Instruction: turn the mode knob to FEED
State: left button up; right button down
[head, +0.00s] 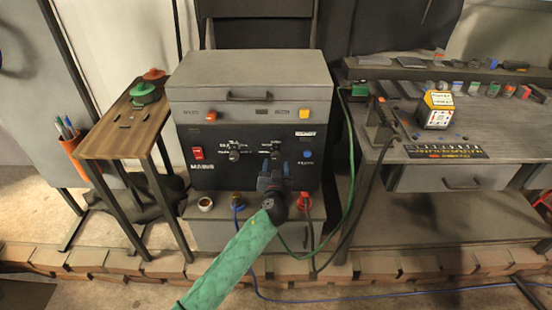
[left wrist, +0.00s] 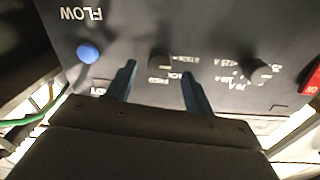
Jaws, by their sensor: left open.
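The dark mode knob (left wrist: 160,58) is on the black control panel (left wrist: 215,30) of the grey machine. The left wrist view shows the panel upside down, with small blurred labels around the knob; one looks like FEED. The pointer direction is not clear. My left gripper (left wrist: 158,74) is open, its two blue fingers apart on either side of the knob's line, with the knob showing just past the tips. I cannot tell whether they touch it. In the head view my left gripper (head: 272,178) is in front of the panel and partly hides the knob's area. My right gripper is not in view.
A second knob (left wrist: 258,72) with ampere labels, a blue button (left wrist: 88,53) and a red switch (left wrist: 312,78) are on the same panel. Cables and a red connector (head: 304,200) are below. A wooden side table (head: 125,130) stands left, a workbench (head: 490,130) right.

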aim_at(276, 159)
pick_arm(q)
jog(key=shift+w+p, duration=0.3)
jog(key=shift+w, duration=1.65)
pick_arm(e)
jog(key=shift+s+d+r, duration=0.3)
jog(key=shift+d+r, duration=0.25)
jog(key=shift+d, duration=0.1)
pick_arm(q)
jog(key=c, duration=1)
jog(key=shift+o, duration=0.2)
